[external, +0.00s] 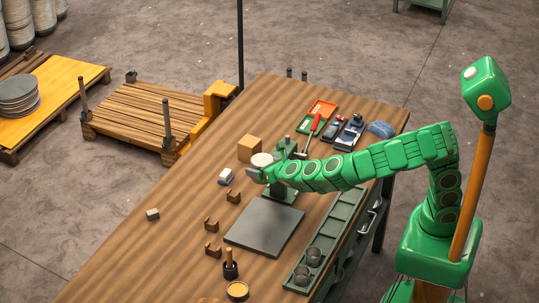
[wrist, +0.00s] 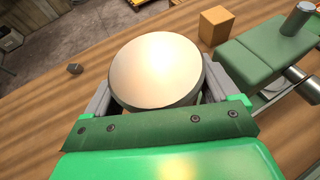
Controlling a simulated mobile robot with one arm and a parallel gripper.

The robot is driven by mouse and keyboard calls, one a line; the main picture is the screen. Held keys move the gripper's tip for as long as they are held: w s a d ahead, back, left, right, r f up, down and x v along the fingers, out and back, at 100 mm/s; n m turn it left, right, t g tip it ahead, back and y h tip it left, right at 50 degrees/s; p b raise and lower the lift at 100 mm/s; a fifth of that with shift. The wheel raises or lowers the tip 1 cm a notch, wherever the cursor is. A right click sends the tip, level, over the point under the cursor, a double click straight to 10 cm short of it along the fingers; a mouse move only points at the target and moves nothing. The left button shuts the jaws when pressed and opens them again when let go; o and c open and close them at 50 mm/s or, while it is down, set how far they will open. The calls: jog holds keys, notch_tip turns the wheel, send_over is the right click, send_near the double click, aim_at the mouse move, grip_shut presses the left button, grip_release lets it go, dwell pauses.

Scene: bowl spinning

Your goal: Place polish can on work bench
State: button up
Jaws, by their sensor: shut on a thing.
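The polish can (external: 262,159), round with a pale, shiny top, is between the fingers of my gripper (external: 260,174). In the wrist view the can (wrist: 157,68) fills the middle, with a grey finger on each side; its lower side is mostly hidden by the gripper. My gripper is shut on it. The can is over the wooden work bench (external: 125,255), near a cardboard-coloured block; I cannot tell whether its base touches the bench top.
A tan block (external: 250,149) stands just behind the can, and a green vise-like tool (wrist: 265,55) is to its right. The bench's left side is mostly clear.

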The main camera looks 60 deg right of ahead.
jog(key=s+m+g+h, duration=0.3)
jog(key=s+m+h, duration=0.1)
jog(key=s, duration=1.3)
jog(key=w+a+f, duration=0.1)
jog(key=w+f, duration=0.2)
jog(key=w, duration=0.1)
jog(key=w+a+f, duration=0.2)
jog(key=w+f, duration=0.1)
jog(key=w+a+f, duration=0.2)
jog(key=w+f, duration=0.1)
jog(key=w, duration=0.1)
jog(key=shift+w+f, duration=0.15)
jog(key=shift+w, duration=0.15)
jog(key=shift+w+a+f, duration=0.2)
jog(key=shift+w+f, duration=0.4)
jog(key=shift+f, duration=1.65)
jog(key=shift+f, duration=0.1)
jog(key=o, duration=1)
jog(key=shift+o, duration=0.2)
